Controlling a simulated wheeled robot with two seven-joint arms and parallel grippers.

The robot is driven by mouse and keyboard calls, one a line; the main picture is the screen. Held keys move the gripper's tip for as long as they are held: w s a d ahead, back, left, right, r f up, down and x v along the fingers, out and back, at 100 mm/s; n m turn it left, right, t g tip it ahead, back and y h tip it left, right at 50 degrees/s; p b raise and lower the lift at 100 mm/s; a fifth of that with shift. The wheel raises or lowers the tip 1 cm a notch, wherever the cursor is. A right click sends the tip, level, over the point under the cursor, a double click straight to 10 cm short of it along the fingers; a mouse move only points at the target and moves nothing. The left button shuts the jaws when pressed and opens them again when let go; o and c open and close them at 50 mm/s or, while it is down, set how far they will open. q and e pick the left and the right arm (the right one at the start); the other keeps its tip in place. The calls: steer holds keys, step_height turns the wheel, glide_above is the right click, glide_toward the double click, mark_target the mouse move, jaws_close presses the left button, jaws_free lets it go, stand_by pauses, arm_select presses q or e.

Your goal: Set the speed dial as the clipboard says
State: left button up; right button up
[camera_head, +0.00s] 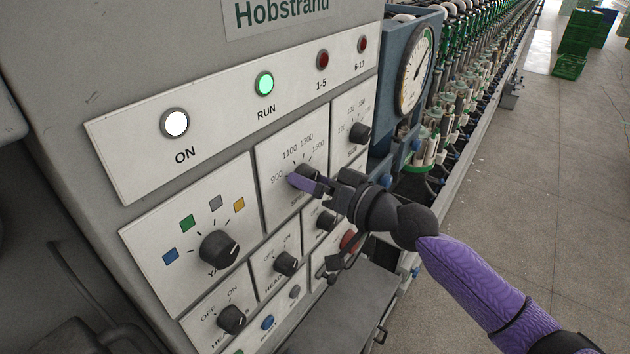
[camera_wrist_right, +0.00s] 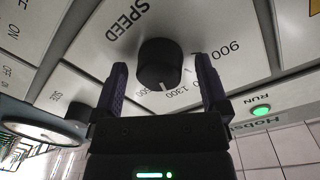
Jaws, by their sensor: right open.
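The speed dial (camera_head: 309,171) is a black round knob on the white panel, marked 900, 1100, 1300 and 1500. In the right wrist view the dial (camera_wrist_right: 157,60) has a white pointer line that points close to 1300. My right gripper (camera_wrist_right: 163,82) is open, with one purple finger on each side of the knob and visible gaps between. In the head view my right gripper (camera_head: 304,181) reaches in from the right and partly covers the dial. The clipboard is not in view, and neither is my left gripper.
A yarn knob (camera_head: 218,249) with coloured squares sits left of the dial; smaller knobs (camera_head: 286,263) lie below. The RUN light (camera_head: 264,83) is green.

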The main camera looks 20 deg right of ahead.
steer(key=b+v, duration=0.4)
steer(key=v, duration=0.6)
steer(key=shift+b, duration=0.35)
